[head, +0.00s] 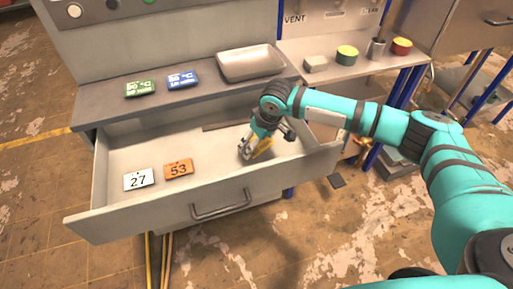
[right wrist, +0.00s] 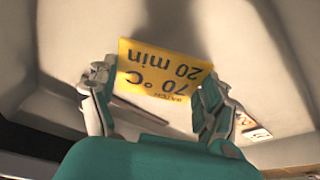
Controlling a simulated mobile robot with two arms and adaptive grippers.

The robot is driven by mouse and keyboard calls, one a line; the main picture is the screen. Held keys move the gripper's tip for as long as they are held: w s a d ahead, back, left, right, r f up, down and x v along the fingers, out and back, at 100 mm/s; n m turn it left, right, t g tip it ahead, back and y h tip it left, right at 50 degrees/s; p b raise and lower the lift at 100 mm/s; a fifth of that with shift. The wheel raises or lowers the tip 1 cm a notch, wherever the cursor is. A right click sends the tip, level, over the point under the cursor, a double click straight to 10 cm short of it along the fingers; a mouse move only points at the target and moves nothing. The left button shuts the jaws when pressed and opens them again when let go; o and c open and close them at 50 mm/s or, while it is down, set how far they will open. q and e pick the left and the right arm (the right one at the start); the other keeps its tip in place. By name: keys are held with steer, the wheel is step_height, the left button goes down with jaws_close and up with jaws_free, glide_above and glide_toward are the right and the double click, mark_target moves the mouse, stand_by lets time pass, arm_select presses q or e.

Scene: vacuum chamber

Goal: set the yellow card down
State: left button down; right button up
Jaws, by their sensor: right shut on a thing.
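The yellow card (head: 264,147) is in my right gripper (head: 252,148), inside the right part of the open drawer (head: 217,178). In the right wrist view the card (right wrist: 160,72) reads "70 °C 20 min" upside down and sits between the two fingers of the right gripper (right wrist: 157,88), which are shut on its side edges. I cannot tell whether the card touches the drawer floor. My left gripper is not in view.
A white card "27" (head: 138,180) and an orange card "53" (head: 178,169) lie at the drawer's left. Green (head: 140,88) and blue (head: 183,80) cards and a metal tray (head: 250,63) are on the worktop above. The drawer's middle floor is clear.

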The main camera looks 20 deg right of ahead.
mark_target(259, 146)
step_height(259, 146, down, 3)
steer(key=shift+r, duration=0.15)
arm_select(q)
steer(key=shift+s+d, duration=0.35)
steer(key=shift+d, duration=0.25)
arm_select(e)
steer(key=shift+f, duration=0.2)
steer(key=o, duration=1)
steer(key=shift+c, duration=0.2)
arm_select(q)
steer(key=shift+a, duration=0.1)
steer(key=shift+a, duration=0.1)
arm_select(e)
steer(key=shift+s+r, duration=0.1)
steer(key=shift+r, duration=0.25)
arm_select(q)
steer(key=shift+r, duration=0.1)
arm_select(e)
steer(key=v, duration=1.1)
steer(key=shift+r, duration=0.25)
